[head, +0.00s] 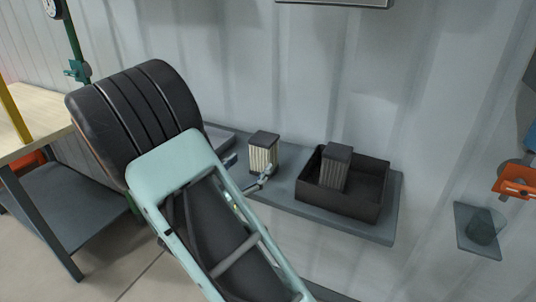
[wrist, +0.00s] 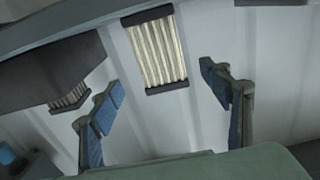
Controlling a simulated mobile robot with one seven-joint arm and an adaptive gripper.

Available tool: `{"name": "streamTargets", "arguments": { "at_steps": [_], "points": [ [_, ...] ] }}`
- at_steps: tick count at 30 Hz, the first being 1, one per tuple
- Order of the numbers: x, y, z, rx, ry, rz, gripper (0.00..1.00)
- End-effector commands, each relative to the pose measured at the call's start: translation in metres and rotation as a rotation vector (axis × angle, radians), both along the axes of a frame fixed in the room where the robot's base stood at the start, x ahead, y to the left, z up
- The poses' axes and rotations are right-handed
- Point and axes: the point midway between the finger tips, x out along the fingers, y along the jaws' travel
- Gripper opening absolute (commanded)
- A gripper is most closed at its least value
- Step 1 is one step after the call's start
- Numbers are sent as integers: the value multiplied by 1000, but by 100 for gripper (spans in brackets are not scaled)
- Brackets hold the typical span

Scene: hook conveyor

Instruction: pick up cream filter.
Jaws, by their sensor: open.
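The cream filter (head: 263,155) is a pleated block with dark end caps, standing upright on a grey shelf (head: 385,232). In the wrist view the cream filter (wrist: 157,50) is at the top middle, beyond and between the fingertips. My gripper (head: 262,182) is at the filter's near side in the head view, partly hidden by my arm. In the wrist view my gripper (wrist: 158,85) is open with blue-padded fingers spread wide and nothing between them. I cannot tell whether a finger touches the filter.
A black open bin (head: 340,205) stands on the shelf to the right, with a dark pleated filter (head: 334,168) in it. A corrugated wall (head: 420,90) is close behind the shelf. A workbench (head: 35,120) stands at the left.

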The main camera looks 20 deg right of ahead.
Motion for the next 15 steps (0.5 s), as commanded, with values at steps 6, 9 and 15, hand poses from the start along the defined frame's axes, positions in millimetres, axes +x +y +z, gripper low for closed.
{"name": "streamTargets", "arguments": {
  "at_steps": [6,9,15],
  "points": [
    [20,-27,0,2,0,0,71],
    [24,-31,0,3,0,2,71],
    [34,-44,1,3,0,0,71]
  ]
}}
